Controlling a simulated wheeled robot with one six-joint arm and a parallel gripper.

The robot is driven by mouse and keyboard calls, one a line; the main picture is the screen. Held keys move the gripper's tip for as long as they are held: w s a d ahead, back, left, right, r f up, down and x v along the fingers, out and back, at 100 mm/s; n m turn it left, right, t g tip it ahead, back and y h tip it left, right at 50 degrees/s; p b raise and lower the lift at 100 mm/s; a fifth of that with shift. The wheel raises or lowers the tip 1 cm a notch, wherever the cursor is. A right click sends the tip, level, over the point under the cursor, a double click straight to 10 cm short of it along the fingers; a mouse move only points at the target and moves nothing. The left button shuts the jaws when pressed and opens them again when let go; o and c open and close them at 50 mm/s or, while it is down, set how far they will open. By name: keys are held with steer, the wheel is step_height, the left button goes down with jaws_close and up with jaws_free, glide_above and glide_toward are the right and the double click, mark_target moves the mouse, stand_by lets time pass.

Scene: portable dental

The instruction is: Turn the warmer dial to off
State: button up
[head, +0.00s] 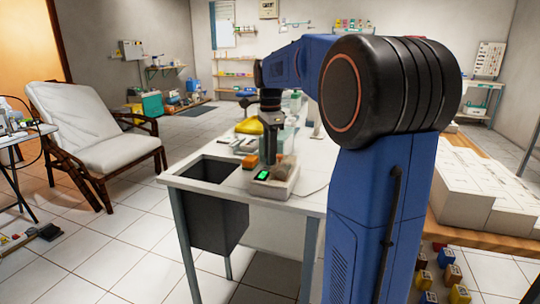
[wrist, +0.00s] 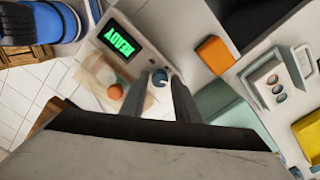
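The warmer (head: 283,188) is a pale box with a lit green display, standing on the white table near its front edge. In the head view my gripper (head: 268,160) hides the dial.
An orange block (wrist: 215,55) lies close beside the warmer. An orange knob (wrist: 115,91) on a beige, see-through item is near the left finger. A dark open bin (head: 208,171) is at the table's left; a yellow item (head: 249,127) lies farther back.

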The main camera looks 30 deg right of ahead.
steer(key=shift+f, duration=0.25)
jaws_close()
